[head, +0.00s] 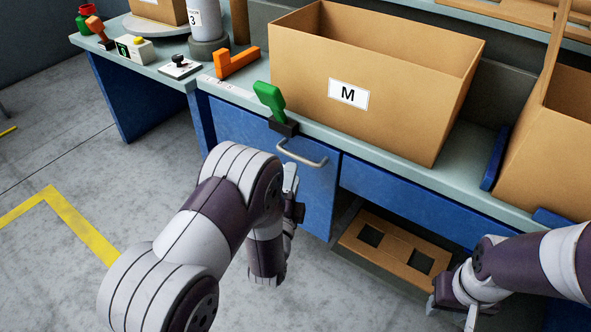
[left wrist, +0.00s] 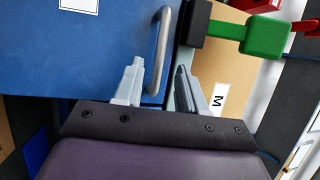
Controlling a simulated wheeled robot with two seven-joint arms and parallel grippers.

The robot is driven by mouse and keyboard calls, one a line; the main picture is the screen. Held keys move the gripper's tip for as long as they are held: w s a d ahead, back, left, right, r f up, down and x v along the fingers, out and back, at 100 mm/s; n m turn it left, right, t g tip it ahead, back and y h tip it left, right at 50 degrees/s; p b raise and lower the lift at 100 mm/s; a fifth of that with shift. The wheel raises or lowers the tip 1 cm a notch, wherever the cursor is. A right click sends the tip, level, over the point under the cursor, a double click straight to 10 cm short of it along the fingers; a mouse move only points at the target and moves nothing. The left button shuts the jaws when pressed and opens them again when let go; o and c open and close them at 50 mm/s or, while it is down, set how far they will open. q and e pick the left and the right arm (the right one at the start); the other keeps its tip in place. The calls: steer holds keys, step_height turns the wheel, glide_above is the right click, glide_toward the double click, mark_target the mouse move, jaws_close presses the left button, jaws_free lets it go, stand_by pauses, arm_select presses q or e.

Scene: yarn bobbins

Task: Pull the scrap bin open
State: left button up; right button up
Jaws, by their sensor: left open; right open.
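The scrap bin front (head: 235,140) appears to be the blue panel under the worktop, with a curved metal handle (head: 302,155) near its top. The panel looks closed, flush with the bench. My left gripper (head: 292,192) is just below and in front of the handle, partly hidden by my own arm. In the left wrist view, the open left gripper (left wrist: 160,78) points at the bin front (left wrist: 80,50), and the lower end of the handle (left wrist: 162,50) shows between its fingertips. I cannot tell whether they touch. My right gripper (head: 450,312) is open and empty at the lower right.
A green-handled tool (head: 270,100) overhangs the worktop edge just above the handle. A large carton marked M (head: 390,75) stands on the worktop (head: 330,131). A cardboard insert (head: 395,250) sits in the lower opening.

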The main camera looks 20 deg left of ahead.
mark_target(306, 139)
arm_select(q)
steer(key=w, duration=0.3)
steer(key=w+b, duration=0.1)
steer(key=w, duration=0.1)
steer(key=shift+a+r, duration=0.15)
steer(key=shift+r, duration=0.25)
jaws_close()
